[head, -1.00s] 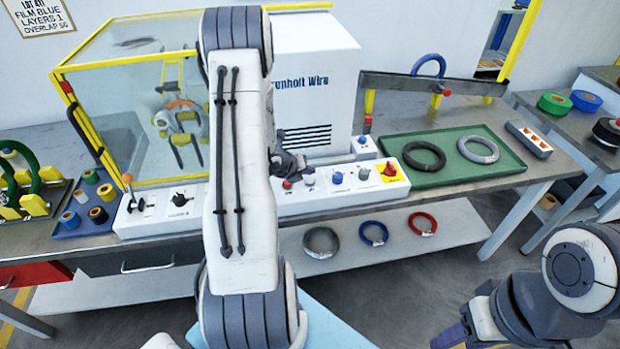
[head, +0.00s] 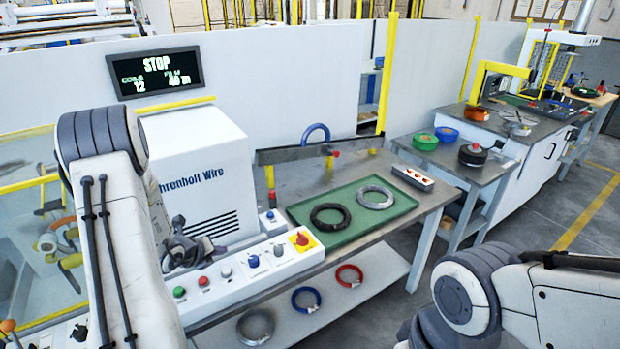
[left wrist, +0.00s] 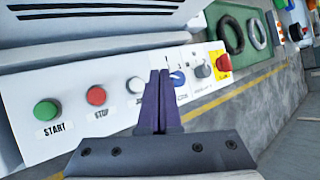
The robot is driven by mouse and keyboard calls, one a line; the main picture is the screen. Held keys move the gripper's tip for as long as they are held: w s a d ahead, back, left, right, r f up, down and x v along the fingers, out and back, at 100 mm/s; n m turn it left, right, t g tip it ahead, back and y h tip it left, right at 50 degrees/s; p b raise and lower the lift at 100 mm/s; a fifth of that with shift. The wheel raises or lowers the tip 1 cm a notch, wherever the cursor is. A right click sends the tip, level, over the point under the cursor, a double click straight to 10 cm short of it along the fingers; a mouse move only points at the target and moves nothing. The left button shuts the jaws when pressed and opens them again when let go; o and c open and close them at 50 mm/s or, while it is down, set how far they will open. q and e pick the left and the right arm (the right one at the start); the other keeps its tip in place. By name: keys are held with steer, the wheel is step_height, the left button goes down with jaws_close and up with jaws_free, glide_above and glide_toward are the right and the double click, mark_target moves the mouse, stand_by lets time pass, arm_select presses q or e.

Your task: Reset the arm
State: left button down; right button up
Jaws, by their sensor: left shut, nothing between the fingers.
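My left arm comes down the left side of the head view. Its dark gripper (head: 186,252) is by the white control panel (head: 232,285), partly hidden behind the arm. In the left wrist view its two purple fingers (left wrist: 160,76) are closed together with nothing between them. They appear over the panel, between the red STOP button (left wrist: 96,96) and the blue knob (left wrist: 177,78). The green START button (left wrist: 46,110) is further left. I cannot tell whether the fingertips touch the panel. My right arm is at the lower right; its gripper is out of view.
A green tray (head: 352,238) holds a black coil (head: 330,216) and a grey coil (head: 376,197). Several coils lie on the lower shelf. A wall display (head: 155,75) reads STOP. A side table (head: 452,172) carries film rolls. Floor at right is open.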

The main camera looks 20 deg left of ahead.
arm_select(q)
steer(key=w+d+r+m+g+h, duration=0.1)
steer(key=d+r+m+h, duration=0.25)
steer(key=d+m, duration=0.65)
steer(key=w+d+r+m+g+h, duration=0.1)
steer(key=d+r+m+h, duration=0.3)
steer(key=d, duration=1)
steer(key=s+d+r+m+g, duration=0.2)
steer(key=s+d+m, duration=0.1)
steer(key=d+m, duration=0.2)
steer(key=s+d+r+m+g, duration=0.1)
steer(key=s+d+r+m, duration=0.2)
steer(key=s+d+m, duration=0.15)
steer(key=s+d+r+m+g+y, duration=0.2)
steer(key=s+d+m+g, duration=0.45)
steer(key=s+m, duration=0.85)
steer(key=s+a+r+m+t+y, duration=0.1)
steer(key=s+m+y, duration=0.3)
steer(key=m, duration=1)
steer(key=shift+s+a+r+t, duration=0.25)
steer(key=shift+s+a+t, duration=0.4)
steer(key=shift+s, duration=0.4)
steer(key=shift+a, duration=0.1)
